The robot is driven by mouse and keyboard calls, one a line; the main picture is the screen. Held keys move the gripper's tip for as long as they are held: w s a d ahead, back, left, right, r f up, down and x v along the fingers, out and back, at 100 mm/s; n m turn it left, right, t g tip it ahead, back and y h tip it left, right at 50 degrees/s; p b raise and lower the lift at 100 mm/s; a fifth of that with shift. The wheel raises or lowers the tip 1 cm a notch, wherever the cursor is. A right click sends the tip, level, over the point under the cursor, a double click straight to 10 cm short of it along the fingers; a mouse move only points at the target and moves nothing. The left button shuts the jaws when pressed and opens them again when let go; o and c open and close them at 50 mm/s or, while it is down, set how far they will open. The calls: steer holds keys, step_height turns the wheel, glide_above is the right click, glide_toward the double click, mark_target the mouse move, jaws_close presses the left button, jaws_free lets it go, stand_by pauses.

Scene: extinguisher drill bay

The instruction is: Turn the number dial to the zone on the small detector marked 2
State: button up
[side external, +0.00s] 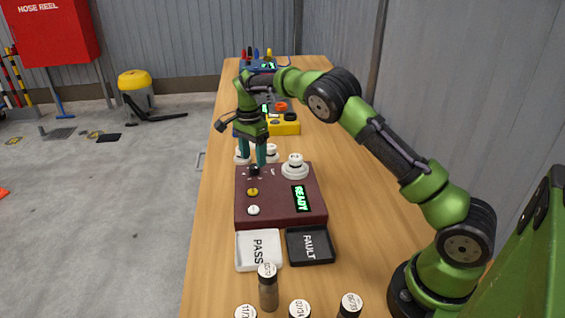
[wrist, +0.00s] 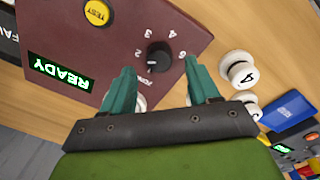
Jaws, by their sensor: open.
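The number dial (wrist: 159,57) is a small black knob on the maroon test panel (wrist: 120,45), with printed numbers around it. Its white pointer mark faces left in the wrist view, around the 2, though the exact setting is hard to tell. The dial also shows in the side view (side external: 254,171). My gripper (wrist: 160,86) is open and empty, its teal fingers pointing down on either side of the dial's near area, apart from it. In the side view my gripper (side external: 252,162) is just above the dial. A small white detector (side external: 295,164) sits on the panel; its marking is unreadable.
Another white detector (wrist: 238,72), seemingly marked 4, stands beside the panel. The panel has a yellow TEST button (wrist: 97,12) and a READY display (side external: 301,197). White PASS (side external: 240,262) and black FAULT (side external: 325,258) trays lie in front. Several labelled cylinders stand nearer.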

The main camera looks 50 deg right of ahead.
step_height(320, 180, up, 14)
steer(key=shift+w, duration=0.3)
steer(key=shift+f, duration=0.1)
steer(key=s+a+r+n+t, duration=0.1)
steer(key=s+n, duration=0.4)
steer(key=s, duration=0.5)
steer(key=s+a+r+n+t+y, duration=0.1)
steer(key=s+a+n+t, duration=0.3)
steer(key=s, duration=0.7)
steer(key=s+a+r+n+t+y, duration=0.1)
steer(key=s+a+n, duration=0.4)
steer(key=s, duration=0.6)
steer(key=shift+a+n+t, duration=0.4)
steer(key=shift+a+t, duration=0.15)
steer(key=shift+t, duration=0.35)
